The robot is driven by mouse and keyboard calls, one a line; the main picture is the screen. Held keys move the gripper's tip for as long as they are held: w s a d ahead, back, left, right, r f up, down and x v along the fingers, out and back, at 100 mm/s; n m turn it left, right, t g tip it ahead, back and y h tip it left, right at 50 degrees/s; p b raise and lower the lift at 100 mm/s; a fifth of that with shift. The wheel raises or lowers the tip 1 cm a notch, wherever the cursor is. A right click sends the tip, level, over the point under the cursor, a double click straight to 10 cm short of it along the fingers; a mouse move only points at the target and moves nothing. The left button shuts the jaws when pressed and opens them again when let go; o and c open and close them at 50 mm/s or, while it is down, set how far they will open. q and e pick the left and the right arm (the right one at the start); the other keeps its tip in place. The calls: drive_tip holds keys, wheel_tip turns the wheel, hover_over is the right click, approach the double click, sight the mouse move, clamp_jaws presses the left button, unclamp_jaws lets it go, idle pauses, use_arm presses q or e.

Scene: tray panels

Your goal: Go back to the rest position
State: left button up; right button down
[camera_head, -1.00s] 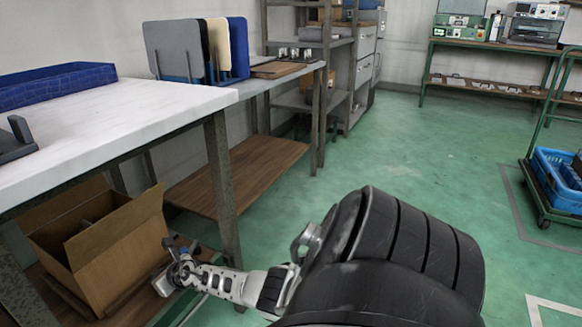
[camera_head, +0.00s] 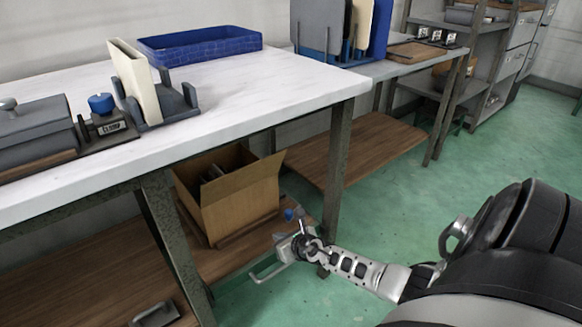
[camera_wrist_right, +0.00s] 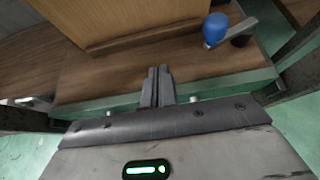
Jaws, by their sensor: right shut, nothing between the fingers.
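My right gripper (camera_head: 284,248) hangs low beside the white-topped table, in front of the cardboard box (camera_head: 240,205) on its lower shelf. In the right wrist view its two dark fingers (camera_wrist_right: 158,84) are shut together with nothing between them. They point toward the wooden shelf and the box (camera_wrist_right: 120,18). My left gripper is not in view. A cream panel (camera_head: 134,82) stands in a dark holder (camera_head: 172,108) on the table top, apart from my gripper.
A blue-knobbed lever (camera_wrist_right: 216,28) lies on the lower shelf close to my fingers. A table leg (camera_head: 337,175) stands close to my right gripper. A blue tray (camera_head: 200,46) and a grey lidded box (camera_head: 35,135) are on the table. Green floor (camera_head: 400,215) is open at right.

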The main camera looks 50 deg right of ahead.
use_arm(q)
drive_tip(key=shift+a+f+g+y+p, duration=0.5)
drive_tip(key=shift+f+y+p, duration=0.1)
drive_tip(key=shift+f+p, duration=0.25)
use_arm(e)
drive_tip(key=shift+v, duration=2.1)
